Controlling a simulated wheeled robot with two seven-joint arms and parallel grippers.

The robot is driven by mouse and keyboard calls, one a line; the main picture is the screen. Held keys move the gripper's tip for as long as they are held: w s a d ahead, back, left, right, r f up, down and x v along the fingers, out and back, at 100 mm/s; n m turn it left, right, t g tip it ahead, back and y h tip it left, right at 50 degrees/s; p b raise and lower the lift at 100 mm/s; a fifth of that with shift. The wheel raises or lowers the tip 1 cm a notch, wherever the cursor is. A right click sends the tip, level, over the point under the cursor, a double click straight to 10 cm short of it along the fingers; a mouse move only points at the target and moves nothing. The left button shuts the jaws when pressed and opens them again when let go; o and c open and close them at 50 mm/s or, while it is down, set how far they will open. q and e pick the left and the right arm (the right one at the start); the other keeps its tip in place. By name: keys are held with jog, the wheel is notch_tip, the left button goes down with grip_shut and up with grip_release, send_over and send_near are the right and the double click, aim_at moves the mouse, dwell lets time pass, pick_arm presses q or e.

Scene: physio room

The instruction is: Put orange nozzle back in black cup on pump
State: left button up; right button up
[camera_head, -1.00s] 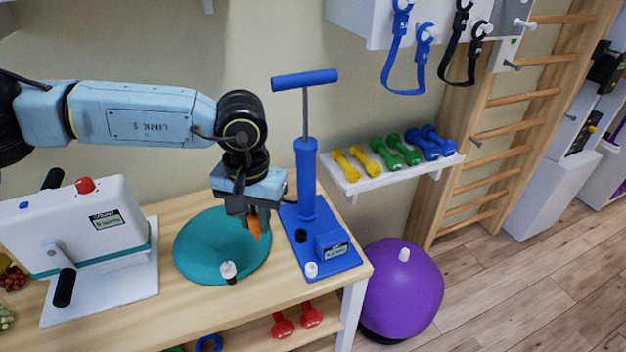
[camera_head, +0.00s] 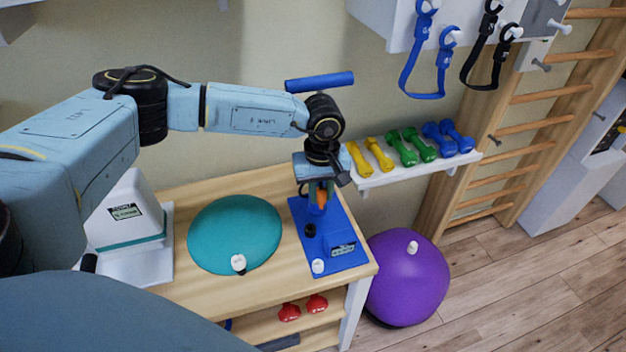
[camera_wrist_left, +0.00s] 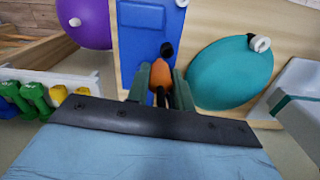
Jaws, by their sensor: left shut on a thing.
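My left gripper (camera_head: 321,198) is shut on the orange nozzle (camera_head: 322,198) and holds it over the blue pump base (camera_head: 346,231). The nozzle also shows between the fingers in the left wrist view (camera_wrist_left: 163,78). The small black cup (camera_head: 309,230) stands on the pump base, just below and left of the nozzle in the head view. In the left wrist view the black cup (camera_wrist_left: 167,49) shows just past the nozzle's tip; I cannot tell if they touch. The pump's blue handle (camera_head: 319,82) rises behind my arm, which hides the pump's barrel. My right gripper is not in view.
A teal cushion (camera_head: 225,225) with a white-capped valve lies left of the pump on the wooden table (camera_head: 212,298). A white cap (camera_head: 318,266) sits on the base's front corner. A dumbbell shelf (camera_head: 405,172) and a purple ball (camera_head: 405,285) are to the right.

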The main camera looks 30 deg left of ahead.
pick_arm(q)
jog(key=shift+w+a+f+n+b, duration=0.1)
jog(key=shift+a+f+n+b, duration=0.5)
jog(key=shift+f, duration=1)
jog(key=shift+s+a+f+n+b, duration=0.1)
jog(key=shift+a+f+n+b, duration=0.45)
jog(key=shift+f, duration=1)
jog(key=shift+w+a+f+n+b, duration=0.1)
jog(key=shift+a+f+n+b, duration=0.5)
jog(key=shift+f, duration=1)
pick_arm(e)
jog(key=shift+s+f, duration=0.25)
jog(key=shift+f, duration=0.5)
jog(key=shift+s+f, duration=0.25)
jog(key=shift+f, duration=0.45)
pick_arm(q)
jog(key=shift+d, duration=0.15)
jog(key=shift+f+b, duration=1.45)
jog(key=shift+b, duration=0.05)
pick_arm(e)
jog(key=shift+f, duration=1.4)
pick_arm(q)
jog(key=o, duration=1)
jog(key=shift+r, duration=0.15)
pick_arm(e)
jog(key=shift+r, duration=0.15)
